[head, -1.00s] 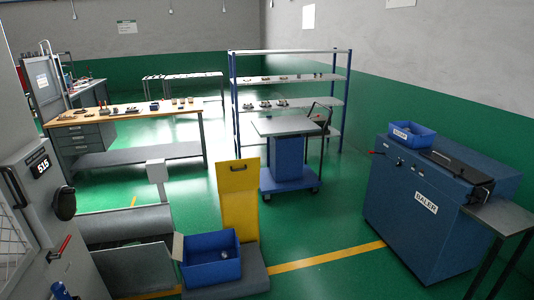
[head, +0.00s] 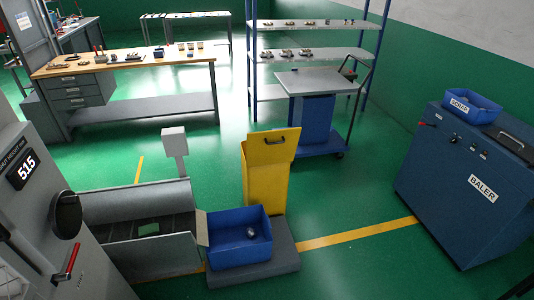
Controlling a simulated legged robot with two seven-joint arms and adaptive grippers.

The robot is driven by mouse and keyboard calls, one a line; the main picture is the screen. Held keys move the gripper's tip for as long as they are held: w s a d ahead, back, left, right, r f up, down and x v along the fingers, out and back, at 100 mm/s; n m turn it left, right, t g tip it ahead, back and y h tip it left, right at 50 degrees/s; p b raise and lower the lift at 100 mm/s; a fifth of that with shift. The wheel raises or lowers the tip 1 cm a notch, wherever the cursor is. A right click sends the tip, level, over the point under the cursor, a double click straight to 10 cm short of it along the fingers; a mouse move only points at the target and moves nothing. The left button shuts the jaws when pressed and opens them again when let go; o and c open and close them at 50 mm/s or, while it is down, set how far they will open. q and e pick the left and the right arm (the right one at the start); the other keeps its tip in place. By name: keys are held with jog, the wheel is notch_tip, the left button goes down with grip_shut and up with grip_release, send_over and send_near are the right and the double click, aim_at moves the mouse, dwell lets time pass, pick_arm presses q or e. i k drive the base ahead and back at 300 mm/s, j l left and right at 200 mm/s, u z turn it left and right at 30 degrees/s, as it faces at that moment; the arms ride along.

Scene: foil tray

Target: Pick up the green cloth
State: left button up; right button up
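I cannot make out a green cloth for certain in the head view. Several small items lie on the wooden-topped workbench (head: 135,66) at the back left, too small to tell apart. Neither of my grippers is in view.
A blue bin (head: 228,252) holding a small metallic object stands beside a yellow bin (head: 268,175). A blue cart (head: 312,120) and shelving (head: 300,55) stand behind. A baler (head: 465,180) is right, a grey machine (head: 50,240) left. Green floor (head: 350,200) is open between.

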aim_at(152, 229)
jog(key=u, duration=1.25)
jog(key=i+l+z, duration=0.15)
jog(key=i+l, duration=0.15)
jog(key=l, duration=0.2)
jog(key=i+l+z, duration=0.2)
jog(key=i+l, duration=0.15)
jog(key=l, duration=0.1)
